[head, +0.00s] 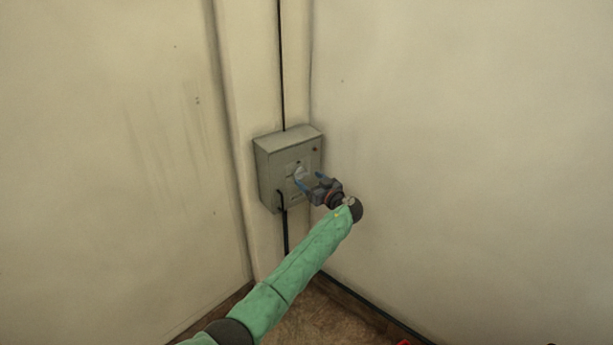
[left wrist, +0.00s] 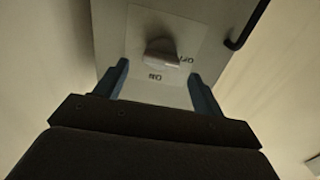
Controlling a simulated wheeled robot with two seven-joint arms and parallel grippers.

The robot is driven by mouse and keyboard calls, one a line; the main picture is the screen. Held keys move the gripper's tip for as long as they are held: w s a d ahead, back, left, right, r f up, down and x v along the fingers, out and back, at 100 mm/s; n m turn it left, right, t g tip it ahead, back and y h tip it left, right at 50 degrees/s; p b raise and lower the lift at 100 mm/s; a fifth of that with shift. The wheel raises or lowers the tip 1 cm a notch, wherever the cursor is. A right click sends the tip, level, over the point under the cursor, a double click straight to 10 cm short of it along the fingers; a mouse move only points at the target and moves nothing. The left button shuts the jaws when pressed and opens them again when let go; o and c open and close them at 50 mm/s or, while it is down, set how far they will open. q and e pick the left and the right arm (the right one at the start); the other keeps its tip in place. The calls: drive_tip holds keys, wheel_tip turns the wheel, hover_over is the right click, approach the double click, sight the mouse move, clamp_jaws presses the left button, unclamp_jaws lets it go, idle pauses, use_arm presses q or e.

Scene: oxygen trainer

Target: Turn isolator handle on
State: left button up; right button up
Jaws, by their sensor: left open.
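The isolator box (head: 270,172) is a grey box fixed to the wall in the corner. My left gripper (head: 302,177) is open in front of its face, with blue fingertips close to the handle area. In the left wrist view the isolator handle (left wrist: 161,52) is a pale rounded knob on a lighter plate (left wrist: 140,35). OFF is printed to its right and ON below it. The handle lies ahead of the gap between the two fingers of the gripper (left wrist: 160,85), and no finger appears to grip it. My right gripper is not in view.
A black cable (head: 281,60) runs down the wall into the top of the box, and another leaves below it. Bare walls (head: 450,130) stand on both sides of the corner. A small red thing shows at the bottom edge of the head view.

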sight(301, 175)
use_arm(q)
drive_tip(key=shift+x, duration=1.35)
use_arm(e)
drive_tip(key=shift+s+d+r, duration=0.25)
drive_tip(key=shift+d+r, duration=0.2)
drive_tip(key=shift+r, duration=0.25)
use_arm(q)
drive_tip(key=shift+c, duration=0.2)
